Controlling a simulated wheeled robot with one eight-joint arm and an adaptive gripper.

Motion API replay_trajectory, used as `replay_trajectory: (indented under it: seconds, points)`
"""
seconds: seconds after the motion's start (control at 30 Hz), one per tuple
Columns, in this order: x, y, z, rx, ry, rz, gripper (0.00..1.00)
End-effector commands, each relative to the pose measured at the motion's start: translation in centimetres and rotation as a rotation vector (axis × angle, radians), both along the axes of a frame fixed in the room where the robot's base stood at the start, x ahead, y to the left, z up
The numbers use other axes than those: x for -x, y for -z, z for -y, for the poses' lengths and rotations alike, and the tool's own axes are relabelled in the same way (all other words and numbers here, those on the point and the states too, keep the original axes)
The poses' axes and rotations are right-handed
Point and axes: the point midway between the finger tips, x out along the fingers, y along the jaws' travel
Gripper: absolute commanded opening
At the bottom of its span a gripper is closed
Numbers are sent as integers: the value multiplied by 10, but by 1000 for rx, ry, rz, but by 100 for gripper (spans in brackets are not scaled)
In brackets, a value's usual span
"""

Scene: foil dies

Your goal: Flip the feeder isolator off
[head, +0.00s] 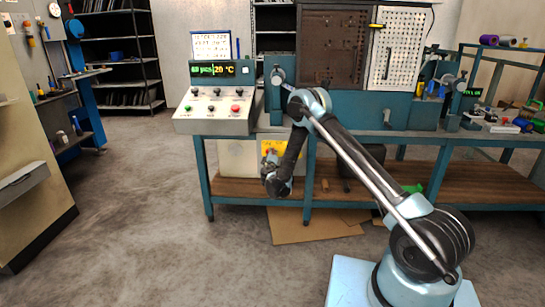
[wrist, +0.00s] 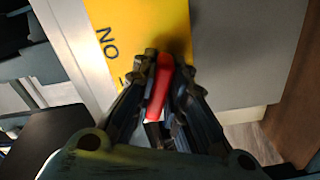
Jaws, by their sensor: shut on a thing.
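The feeder isolator shows as a red handle (wrist: 159,88) in front of a yellow plate (wrist: 140,32) in the wrist view. The plate bears dark lettering, of which "NO" can be read. My gripper (wrist: 162,80) is shut on the red handle, one dark finger on each side. The handle leans slightly in the wrist picture, its far end towards the top. In the head view the yellow plate (head: 268,146) is on a pale cabinet under the bench, with my gripper (head: 269,165) in front of it. The handle's base is mostly hidden by the fingers.
The pale cabinet (head: 237,160) stands under the teal bench, whose leg (head: 309,170) is just right of my gripper. A control box (head: 215,108) with several knobs sits above. The floor (head: 130,190) left of the bench is clear.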

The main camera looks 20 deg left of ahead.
Motion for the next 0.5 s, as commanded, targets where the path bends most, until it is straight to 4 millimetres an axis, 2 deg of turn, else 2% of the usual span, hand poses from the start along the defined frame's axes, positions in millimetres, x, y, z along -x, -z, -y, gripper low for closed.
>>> replay_trajectory:
  seconds: [0.5]
  points:
    - [3, 1, -3, 343, -8, 83, 0]
